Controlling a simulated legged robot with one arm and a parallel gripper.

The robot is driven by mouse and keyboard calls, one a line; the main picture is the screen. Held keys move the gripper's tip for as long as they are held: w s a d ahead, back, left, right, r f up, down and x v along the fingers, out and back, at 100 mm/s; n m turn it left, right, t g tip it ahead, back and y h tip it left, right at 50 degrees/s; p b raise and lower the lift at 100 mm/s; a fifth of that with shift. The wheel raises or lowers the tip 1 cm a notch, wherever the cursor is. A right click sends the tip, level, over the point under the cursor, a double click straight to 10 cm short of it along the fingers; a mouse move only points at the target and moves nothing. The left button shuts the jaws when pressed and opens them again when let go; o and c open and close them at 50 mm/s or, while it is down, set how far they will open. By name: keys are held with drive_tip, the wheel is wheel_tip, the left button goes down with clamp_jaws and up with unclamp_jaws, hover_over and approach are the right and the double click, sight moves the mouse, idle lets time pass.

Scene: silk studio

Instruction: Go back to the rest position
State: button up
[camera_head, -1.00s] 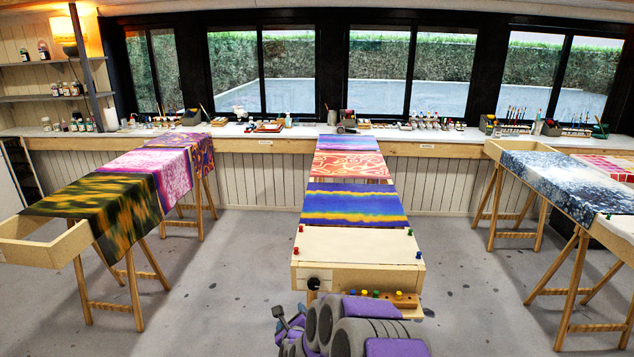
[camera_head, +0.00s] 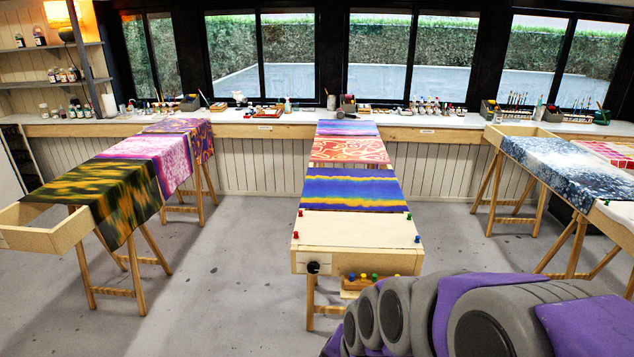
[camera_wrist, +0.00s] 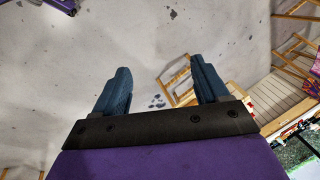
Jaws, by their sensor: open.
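My gripper (camera_wrist: 160,84) shows in the wrist view with its two dark blue fingers spread apart. In the head view my grey and purple arm fills the lower right, and the gripper itself is out of that picture. The arm is in front of the right side of the middle silk table (camera_head: 357,228) and hides part of the floor there.
The middle table carries several painted silks and colored pins. A small wooden rack (camera_head: 356,284) with colored pegs is at its front. A left trestle table (camera_head: 32,232) and a right one (camera_head: 512,135) stand on either side. Open floor (camera_head: 230,270) lies between left and middle tables.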

drive_tip(key=s+d+r+n+g, duration=0.1)
drive_tip(key=s+d+n, duration=0.1)
drive_tip(key=s, duration=0.5)
drive_tip(key=s+d+r+n+g+h, duration=0.1)
drive_tip(key=s+d+n+g, duration=0.1)
drive_tip(key=s+d, duration=0.2)
drive_tip(key=s+d+r+n+g+h, duration=0.1)
drive_tip(key=s+d+n, duration=0.1)
drive_tip(key=s, duration=0.8)
drive_tip(key=shift+d+r+g, duration=0.3)
drive_tip(key=shift+d+r, duration=0.1)
drive_tip(key=shift+d, duration=0.3)
